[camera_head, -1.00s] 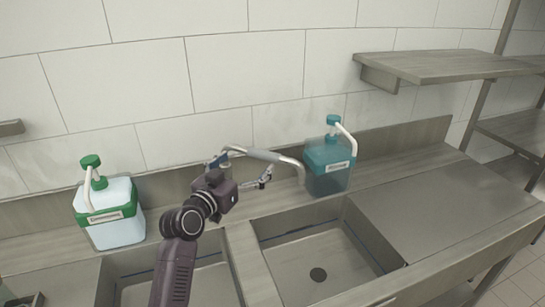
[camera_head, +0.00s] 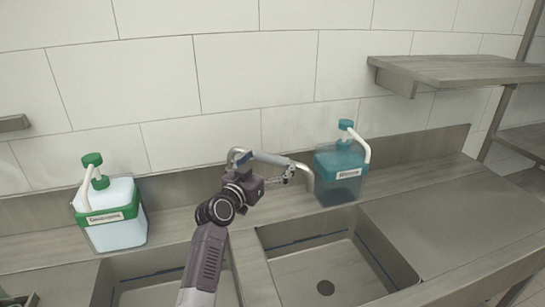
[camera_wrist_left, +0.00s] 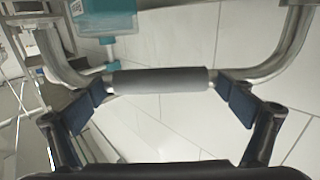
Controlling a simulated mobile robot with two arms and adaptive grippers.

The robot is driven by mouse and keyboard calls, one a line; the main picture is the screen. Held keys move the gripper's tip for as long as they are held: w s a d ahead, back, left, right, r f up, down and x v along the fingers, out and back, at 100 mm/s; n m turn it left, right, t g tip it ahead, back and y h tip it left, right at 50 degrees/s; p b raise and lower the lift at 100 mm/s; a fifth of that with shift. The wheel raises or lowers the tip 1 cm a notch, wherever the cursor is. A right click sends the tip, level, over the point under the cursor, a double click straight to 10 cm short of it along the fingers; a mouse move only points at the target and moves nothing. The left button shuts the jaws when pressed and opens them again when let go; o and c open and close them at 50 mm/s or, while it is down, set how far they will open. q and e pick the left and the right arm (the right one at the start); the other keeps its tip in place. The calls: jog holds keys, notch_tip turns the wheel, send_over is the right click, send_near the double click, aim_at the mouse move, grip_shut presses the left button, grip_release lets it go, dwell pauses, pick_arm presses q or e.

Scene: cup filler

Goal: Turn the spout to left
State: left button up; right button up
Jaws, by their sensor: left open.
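The metal spout (camera_head: 268,157) of the faucet arches over the back ledge of the sink, and its outer end bends down just left of the teal bottle. In the left wrist view its grey sleeved part (camera_wrist_left: 160,80) runs across between my fingers. In the wrist view my left gripper (camera_wrist_left: 163,90) is open, with one dark finger on each side of the sleeve; contact cannot be told. The faucet's base is mostly hidden behind my gripper. My right gripper is out of view.
A teal bottle (camera_head: 340,178) with a pump stands close right of the spout. A white and green bottle (camera_head: 118,228) stands at the left. Two sink basins lie in front, the right one (camera_head: 325,265) empty. A metal shelf (camera_head: 455,70) hangs at the upper right.

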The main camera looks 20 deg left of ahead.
pick_arm(q)
jog(key=shift+w+d+r, duration=0.1)
jog(key=shift+w, duration=0.45)
jog(key=shift+c, duration=0.3)
